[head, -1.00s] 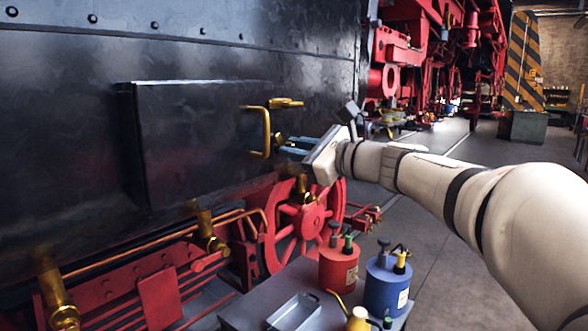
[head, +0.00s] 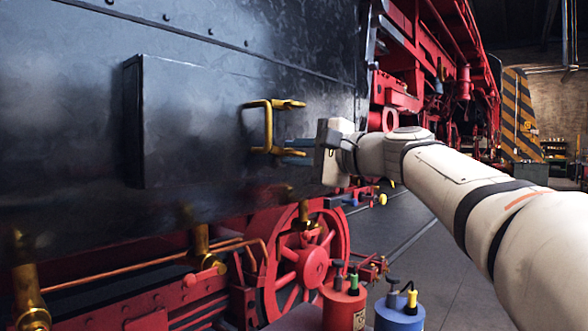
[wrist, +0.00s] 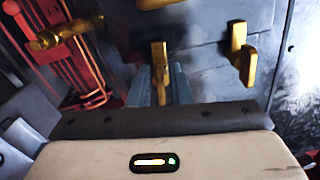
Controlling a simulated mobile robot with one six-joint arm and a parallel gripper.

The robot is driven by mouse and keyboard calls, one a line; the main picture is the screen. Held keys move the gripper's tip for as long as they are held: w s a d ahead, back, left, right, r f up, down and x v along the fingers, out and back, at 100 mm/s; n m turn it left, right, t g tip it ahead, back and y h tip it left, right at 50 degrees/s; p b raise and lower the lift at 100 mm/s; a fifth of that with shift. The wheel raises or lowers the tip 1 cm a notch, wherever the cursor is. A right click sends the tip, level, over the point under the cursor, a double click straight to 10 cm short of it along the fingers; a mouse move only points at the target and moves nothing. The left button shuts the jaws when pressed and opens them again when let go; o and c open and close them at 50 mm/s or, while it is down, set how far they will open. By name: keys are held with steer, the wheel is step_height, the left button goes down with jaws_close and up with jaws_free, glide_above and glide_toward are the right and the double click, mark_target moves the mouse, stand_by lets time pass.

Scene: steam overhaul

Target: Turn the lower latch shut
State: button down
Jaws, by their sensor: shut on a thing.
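The lower latch is a brass lever at the right edge of the dark cabinet door (head: 205,130). In the wrist view the lower latch (wrist: 159,72) stands between the two blue-grey fingers of my gripper (wrist: 161,88), which is shut on it. In the head view my gripper (head: 297,152) reaches in from the right at the latch's height, and the latch there is hard to make out. The upper latch (head: 290,104) lies roughly level, and it also shows in the wrist view (wrist: 240,54). In the wrist view the lower latch lies nearly parallel to it.
A brass handle (head: 268,128) stands just left of the latches. Below are brass valves (head: 200,240), a copper pipe and a red wheel (head: 300,260). Red (head: 344,300) and blue (head: 400,314) cans stand at the bottom. Open floor lies to the right.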

steer(key=shift+w+f+n+b, duration=0.1)
steer(key=shift+f+n+b, duration=0.25)
steer(key=shift+n+b, duration=0.6)
steer(key=c, duration=1.6)
jaws_free()
steer(key=shift+d+r, duration=0.1)
steer(key=shift+d, duration=0.05)
steer(key=shift+o, duration=0.2)
steer(key=shift+r, duration=0.1)
steer(key=v, duration=0.7)
steer(key=shift+s+d, duration=0.3)
